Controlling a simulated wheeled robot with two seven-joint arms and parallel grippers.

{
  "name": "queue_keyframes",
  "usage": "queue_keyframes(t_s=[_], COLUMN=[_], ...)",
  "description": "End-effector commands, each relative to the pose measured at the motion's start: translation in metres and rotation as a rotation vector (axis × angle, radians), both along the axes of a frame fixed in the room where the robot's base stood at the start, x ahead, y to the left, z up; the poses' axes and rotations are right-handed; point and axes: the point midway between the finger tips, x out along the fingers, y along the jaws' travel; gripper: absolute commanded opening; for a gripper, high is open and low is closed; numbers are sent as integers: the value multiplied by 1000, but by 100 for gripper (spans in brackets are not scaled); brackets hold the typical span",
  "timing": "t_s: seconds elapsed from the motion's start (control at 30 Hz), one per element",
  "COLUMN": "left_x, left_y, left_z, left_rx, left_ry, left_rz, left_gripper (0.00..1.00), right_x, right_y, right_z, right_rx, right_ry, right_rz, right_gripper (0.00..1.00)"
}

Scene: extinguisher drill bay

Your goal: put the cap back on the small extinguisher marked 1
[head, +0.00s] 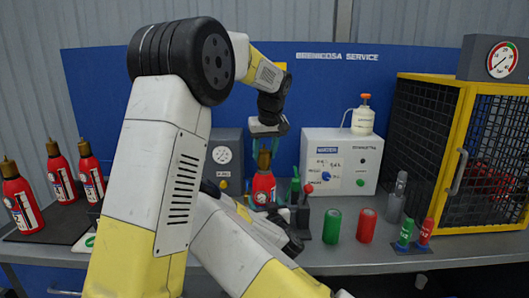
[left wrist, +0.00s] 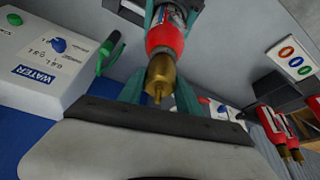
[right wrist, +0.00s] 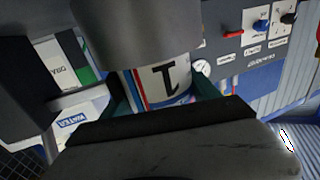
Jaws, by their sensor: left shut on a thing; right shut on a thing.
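A small red extinguisher (head: 263,188) with a brass top (head: 264,160) stands upright near the bench's middle. My left gripper (head: 265,150) comes down on it from above. In the right wrist view my right gripper (right wrist: 165,95) is shut on a body with a white label marked 1 (right wrist: 167,82). A grey cylinder (right wrist: 150,30) hides part of it. In the head view my arm hides the extinguisher's lower end.
Several larger red extinguishers (head: 62,174) stand at the left. A white WATER box (head: 340,160) is behind. A green cylinder (head: 332,226) and a red cylinder (head: 366,226) stand at the right, before a yellow-framed cage (head: 455,155). A red-knobbed lever (head: 308,188) is close by.

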Motion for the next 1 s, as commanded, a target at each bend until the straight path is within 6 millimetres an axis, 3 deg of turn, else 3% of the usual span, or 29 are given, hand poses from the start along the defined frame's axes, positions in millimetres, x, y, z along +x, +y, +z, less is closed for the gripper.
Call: queue_keyframes(t_s=[0.43,0.47,0.53,0.87,1.0], left_x=[0,0,0,0,1], left_y=[0,0,0,0,0], left_z=[-9,-9,-9,-7,8], left_rx=[0,1,0,0,-2], left_ry=[0,0,0,0,-3], left_rz=[0,0,0,0,0], left_gripper=[0,47,60,63,63], right_x=[0,0,0,0,0], right_y=[0,0,0,0,0], right_z=[-1,-1,-1,-1,-1], right_rx=[-1,-1,-1,-1,-1], right_ry=[2,2,2,2,2], right_rz=[0,0,0,0,0], right_gripper=[0,0,0,0,0])
